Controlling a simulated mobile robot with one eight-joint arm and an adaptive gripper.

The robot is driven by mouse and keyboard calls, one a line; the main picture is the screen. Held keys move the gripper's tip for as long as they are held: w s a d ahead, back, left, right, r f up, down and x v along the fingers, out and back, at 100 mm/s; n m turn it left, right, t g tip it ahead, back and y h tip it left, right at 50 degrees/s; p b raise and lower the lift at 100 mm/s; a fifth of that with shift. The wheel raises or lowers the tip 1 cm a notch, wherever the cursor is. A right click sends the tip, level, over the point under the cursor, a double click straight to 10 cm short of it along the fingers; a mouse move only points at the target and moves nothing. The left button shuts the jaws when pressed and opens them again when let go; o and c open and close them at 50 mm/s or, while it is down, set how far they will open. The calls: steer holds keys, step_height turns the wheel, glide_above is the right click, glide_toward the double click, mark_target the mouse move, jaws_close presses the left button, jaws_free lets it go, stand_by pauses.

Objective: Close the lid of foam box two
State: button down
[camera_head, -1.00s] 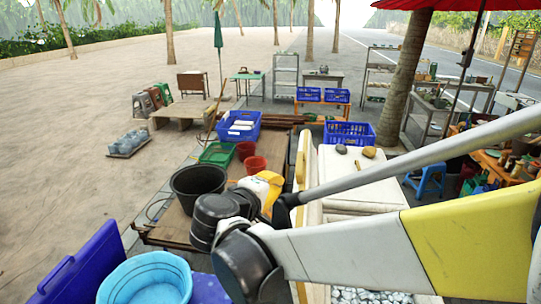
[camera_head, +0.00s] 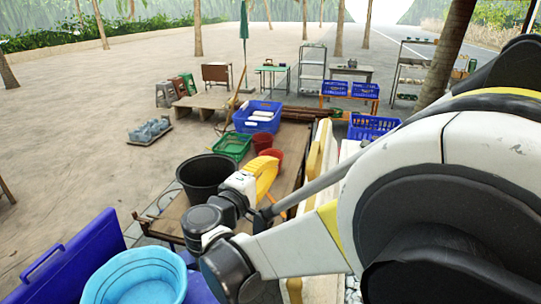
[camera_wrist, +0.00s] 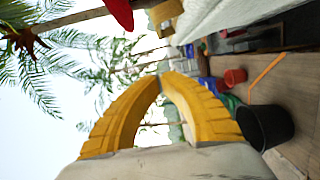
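My gripper (camera_head: 266,172) has yellow curved fingers and is at the centre of the head view, beside an upright pale panel with yellow edges (camera_head: 319,150). This panel looks like a raised foam-box lid. White foam boxes (camera_head: 349,148) stand to its right, mostly hidden behind my arm. I cannot tell which one is box two. In the wrist view my gripper (camera_wrist: 161,77) has its fingertips together with nothing between them. A white surface (camera_wrist: 225,15) there, at the top, may be foam; its contact with the gripper cannot be told.
A black bucket (camera_head: 203,176), a green basket (camera_head: 232,146), red buckets (camera_head: 270,160) and a blue crate (camera_head: 257,117) stand left of and behind the gripper. A light blue tub (camera_head: 137,278) is at the lower left. Open sandy ground (camera_head: 70,170) lies further left.

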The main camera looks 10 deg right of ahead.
steer(key=w+d+p, duration=0.2)
steer(key=w+d, duration=0.3)
steer(key=d, duration=0.3)
steer(key=shift+w+d, duration=0.15)
steer(key=shift+d, duration=0.15)
